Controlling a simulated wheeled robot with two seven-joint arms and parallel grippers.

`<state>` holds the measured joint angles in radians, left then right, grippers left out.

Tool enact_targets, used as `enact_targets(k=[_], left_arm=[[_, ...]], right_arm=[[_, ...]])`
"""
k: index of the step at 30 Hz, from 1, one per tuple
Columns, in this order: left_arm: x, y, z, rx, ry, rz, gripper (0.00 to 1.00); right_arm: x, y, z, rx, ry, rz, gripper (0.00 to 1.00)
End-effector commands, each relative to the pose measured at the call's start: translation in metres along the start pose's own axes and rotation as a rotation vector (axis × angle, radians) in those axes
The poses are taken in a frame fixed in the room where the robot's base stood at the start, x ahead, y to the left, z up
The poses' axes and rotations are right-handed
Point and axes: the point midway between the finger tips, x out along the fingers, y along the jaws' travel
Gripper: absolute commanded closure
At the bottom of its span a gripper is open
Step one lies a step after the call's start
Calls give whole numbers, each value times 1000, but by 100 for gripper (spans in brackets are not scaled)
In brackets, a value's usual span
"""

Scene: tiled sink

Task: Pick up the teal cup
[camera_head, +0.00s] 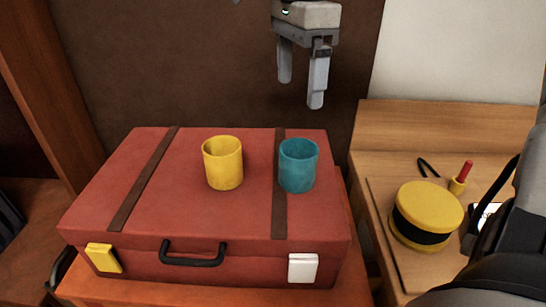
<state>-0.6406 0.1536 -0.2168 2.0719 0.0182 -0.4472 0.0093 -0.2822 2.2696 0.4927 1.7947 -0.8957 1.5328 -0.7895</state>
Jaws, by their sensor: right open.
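The teal cup (297,168) stands upright on the right part of a red suitcase's top, over a dark strap. My right gripper (301,93) hangs above and behind the cup, fingers pointing down. Its two fingers are apart with nothing between them, and it does not touch the cup. My left gripper is not in view.
A yellow cup (223,165) stands just left of the teal cup on the red suitcase (150,195). A yellow and black round box (425,215) and a small red-handled object (461,178) sit on the wooden surface (400,140) at right. The suitcase's left top is clear.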

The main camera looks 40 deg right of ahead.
Motion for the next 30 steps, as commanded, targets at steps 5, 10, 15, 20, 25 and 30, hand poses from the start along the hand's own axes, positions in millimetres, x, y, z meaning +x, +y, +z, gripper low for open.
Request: enact_targets(k=[5,10,15,20,25,30], left_arm=[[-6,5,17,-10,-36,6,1],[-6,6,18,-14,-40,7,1],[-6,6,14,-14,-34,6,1],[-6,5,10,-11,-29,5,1],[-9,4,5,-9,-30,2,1],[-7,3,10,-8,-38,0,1]], right_arm=[[39,1,0,-1,0,7,17],[73,2,0,0,-1,6,17],[93,1,0,0,0,3,17],[102,2,0,0,0,4,17],[127,4,1,0,0,8,17],[146,3,1,1,0,3,17]])
